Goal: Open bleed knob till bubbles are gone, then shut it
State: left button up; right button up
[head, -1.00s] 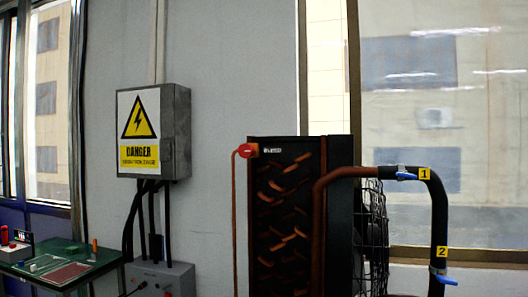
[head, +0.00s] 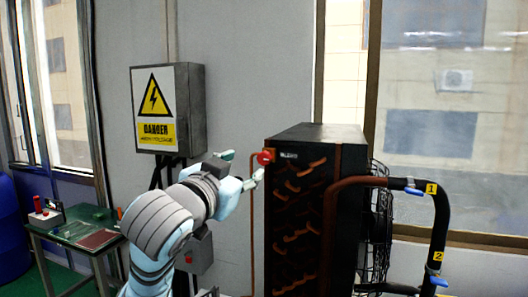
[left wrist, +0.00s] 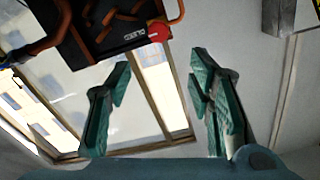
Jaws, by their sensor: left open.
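The red bleed knob (head: 265,157) sits on the upper left front corner of the tall black unit (head: 317,141), beside a small white label. A thin copper-coloured pipe runs down from it. My left gripper (head: 243,168) is just left of the knob, with its fingers pointing toward it. In the left wrist view the green fingers (left wrist: 160,78) are spread apart with nothing between them. There the red knob (left wrist: 158,32) lies beyond the fingertips, apart from them. My right gripper is in neither view. No bubbles can be made out.
A grey danger box (head: 186,105) hangs on the wall behind my left arm. A black pipe with blue valve handles (head: 413,191) and a fan cage (head: 379,220) stand right of the unit. A green table (head: 75,245) is at the left.

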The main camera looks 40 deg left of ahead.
aim_at(263, 158)
pick_arm(q)
jog(key=p+x, duration=0.1)
jog(key=x, duration=0.6)
jog(key=p+x, duration=0.2)
jog(key=x, duration=0.5)
jog(key=shift+w+a+f, duration=0.1)
jog(key=shift+w+f, duration=0.15)
jog(key=shift+f, duration=0.1)
grip_shut()
